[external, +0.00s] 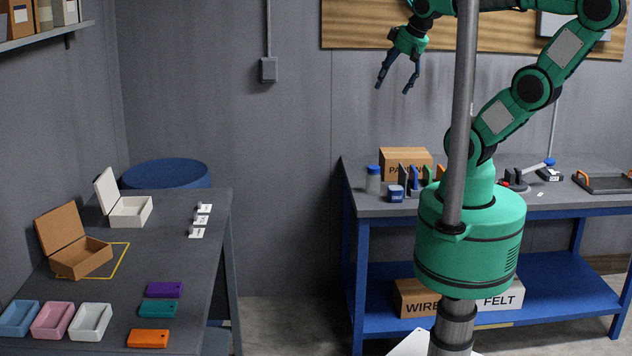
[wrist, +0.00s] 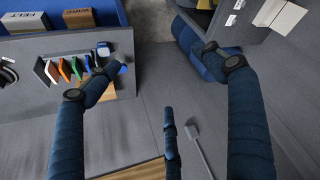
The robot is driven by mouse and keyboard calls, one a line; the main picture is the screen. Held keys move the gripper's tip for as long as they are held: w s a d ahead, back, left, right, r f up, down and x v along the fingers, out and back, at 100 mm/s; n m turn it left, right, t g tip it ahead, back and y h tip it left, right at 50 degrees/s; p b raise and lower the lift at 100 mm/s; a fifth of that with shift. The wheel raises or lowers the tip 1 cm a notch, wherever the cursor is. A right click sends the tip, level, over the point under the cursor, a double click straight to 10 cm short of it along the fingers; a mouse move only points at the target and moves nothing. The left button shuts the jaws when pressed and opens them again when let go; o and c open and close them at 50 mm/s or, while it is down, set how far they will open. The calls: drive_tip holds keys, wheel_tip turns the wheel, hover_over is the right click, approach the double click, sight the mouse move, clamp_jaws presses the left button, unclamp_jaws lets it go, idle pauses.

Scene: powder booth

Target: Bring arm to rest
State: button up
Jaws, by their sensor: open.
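My gripper (external: 397,85) is raised high in front of the back wall in the external view, its dark blue fingers spread and pointing down. It is open with nothing between the fingers. In the wrist view its fingers (wrist: 160,80) show wide apart, with a third dark finger-like part low in the middle. My arm is green and bends up from a green base, then over to the left. A grey pole in front hides part of the arm.
The left table (external: 185,265) holds an open brown box (external: 85,258), an open white box (external: 130,212), small trays (external: 52,320) and coloured plates (external: 158,308). A blue round stool (external: 165,173) stands behind it. The back bench (external: 545,198) holds tools and a carton (external: 405,160). The floor between is clear.

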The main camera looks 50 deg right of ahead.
drive_tip(key=shift+s+d+f, duration=0.1)
drive_tip(key=shift+s+f, duration=0.05)
wheel_tip(320, 180, down, 10)
drive_tip(key=b, duration=1)
